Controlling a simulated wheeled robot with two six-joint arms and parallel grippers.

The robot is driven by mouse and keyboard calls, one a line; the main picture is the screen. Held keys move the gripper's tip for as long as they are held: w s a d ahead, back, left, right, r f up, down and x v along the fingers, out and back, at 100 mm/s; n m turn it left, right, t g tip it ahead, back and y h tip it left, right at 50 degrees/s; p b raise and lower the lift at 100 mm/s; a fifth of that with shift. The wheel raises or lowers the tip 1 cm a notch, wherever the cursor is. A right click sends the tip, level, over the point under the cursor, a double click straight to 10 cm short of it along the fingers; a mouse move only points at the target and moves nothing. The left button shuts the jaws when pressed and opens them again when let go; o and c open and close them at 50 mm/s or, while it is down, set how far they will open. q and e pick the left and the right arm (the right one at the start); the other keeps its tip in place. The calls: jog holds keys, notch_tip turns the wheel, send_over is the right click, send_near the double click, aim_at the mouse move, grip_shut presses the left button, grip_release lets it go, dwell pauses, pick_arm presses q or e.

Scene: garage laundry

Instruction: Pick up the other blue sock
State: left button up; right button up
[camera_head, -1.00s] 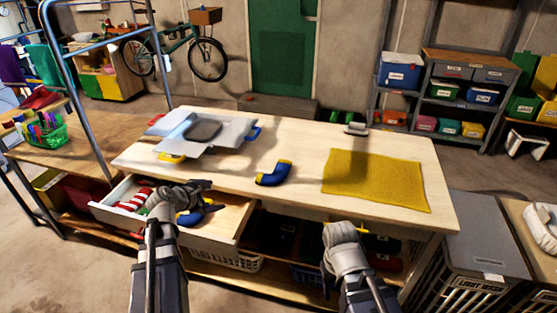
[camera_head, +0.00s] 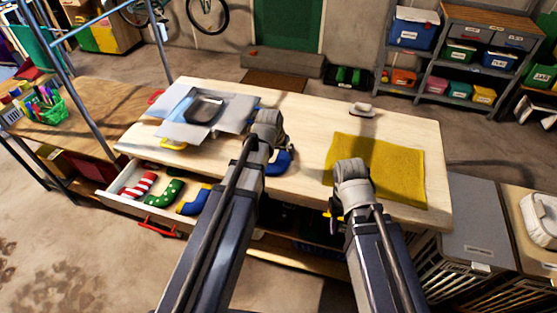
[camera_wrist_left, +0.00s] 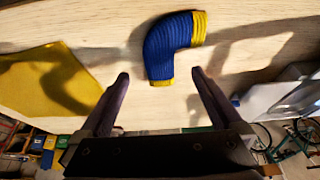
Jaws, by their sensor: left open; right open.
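One blue sock with yellow ends lies on the wooden tabletop; in the head view my left arm partly covers this sock (camera_head: 281,163). In the left wrist view the sock (camera_wrist_left: 168,46) lies bent, just beyond the fingertips and roughly centred between them. My left gripper (camera_head: 275,142) is above the table at the sock, open and empty; its two spread fingers show in the left wrist view (camera_wrist_left: 160,75). Another blue sock (camera_head: 193,200) lies in the open drawer (camera_head: 112,198). My right gripper (camera_head: 338,212) is at the table's front edge; its fingers are mostly hidden.
A green sock (camera_head: 166,192) and a red-and-white striped sock (camera_head: 140,185) also lie in the drawer. A yellow mat (camera_head: 390,168) lies right of the sock. A grey folding board (camera_head: 178,126) lies on the table's left. Bare wood separates mat and board.

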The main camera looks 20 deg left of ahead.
aim_at(282, 161)
pick_arm(q)
jog(key=shift+b+x, duration=3.45)
jog(key=shift+x, duration=0.5)
jog(key=shift+w+d+r, duration=0.1)
jog(key=shift+r, duration=0.05)
jog(key=shift+c, duration=0.2)
jog(key=c, duration=1.4)
